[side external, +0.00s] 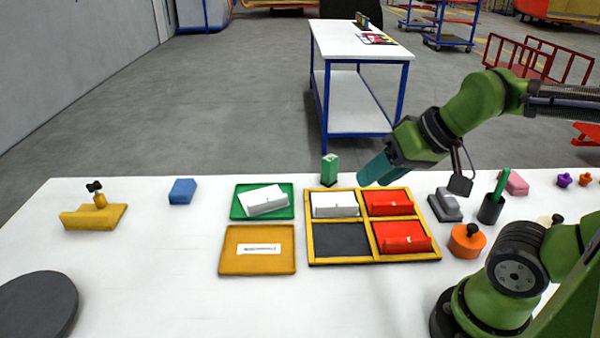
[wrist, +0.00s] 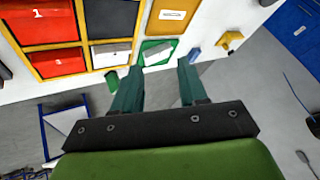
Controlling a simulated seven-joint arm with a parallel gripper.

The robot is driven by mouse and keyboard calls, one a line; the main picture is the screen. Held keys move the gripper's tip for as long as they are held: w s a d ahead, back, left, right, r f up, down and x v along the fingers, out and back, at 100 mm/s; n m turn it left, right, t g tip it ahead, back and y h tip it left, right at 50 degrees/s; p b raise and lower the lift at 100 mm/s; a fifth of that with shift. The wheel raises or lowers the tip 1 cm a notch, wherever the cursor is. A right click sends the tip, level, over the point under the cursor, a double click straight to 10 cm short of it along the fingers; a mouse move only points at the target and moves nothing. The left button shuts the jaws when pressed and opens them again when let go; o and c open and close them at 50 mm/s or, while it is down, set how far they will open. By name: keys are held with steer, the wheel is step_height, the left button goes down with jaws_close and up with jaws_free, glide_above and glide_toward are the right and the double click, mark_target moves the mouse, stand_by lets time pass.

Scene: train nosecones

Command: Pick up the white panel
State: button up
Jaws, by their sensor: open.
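One white panel (side external: 264,200) lies tilted on a green tray (side external: 240,212) left of the divided tray. It also shows in the wrist view (wrist: 157,56), between and beyond my fingertips. A second white panel (side external: 335,204) sits in the back left compartment of the yellow-framed divided tray (side external: 376,263); the wrist view shows it (wrist: 112,58) left of my fingers. My gripper (side external: 378,170) is open and empty, raised above the back right of the divided tray. In the wrist view its two green fingers (wrist: 161,68) stand apart.
Red panels (side external: 403,240) fill the right compartments; the front left one is empty. A green block (side external: 330,169) stands behind the trays. A yellow labelled tray (side external: 257,262), blue block (side external: 182,191) and orange knob (side external: 467,241) are nearby.

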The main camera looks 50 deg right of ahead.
steer(key=shift+o, duration=0.2)
steer(key=m+g+h, duration=0.2)
steer(key=m+g, duration=0.5)
steer(key=m, duration=1.6)
glide_above(337, 204)
step_height(337, 204, down, 5)
steer(key=f, duration=1.1)
steer(key=shift+w, duration=0.2)
steer(key=shift+s+f, duration=0.15)
steer(key=shift+f, duration=1.2)
steer(key=shift+s+f, duration=0.1)
steer(key=shift+f, duration=1.2)
jaws_close()
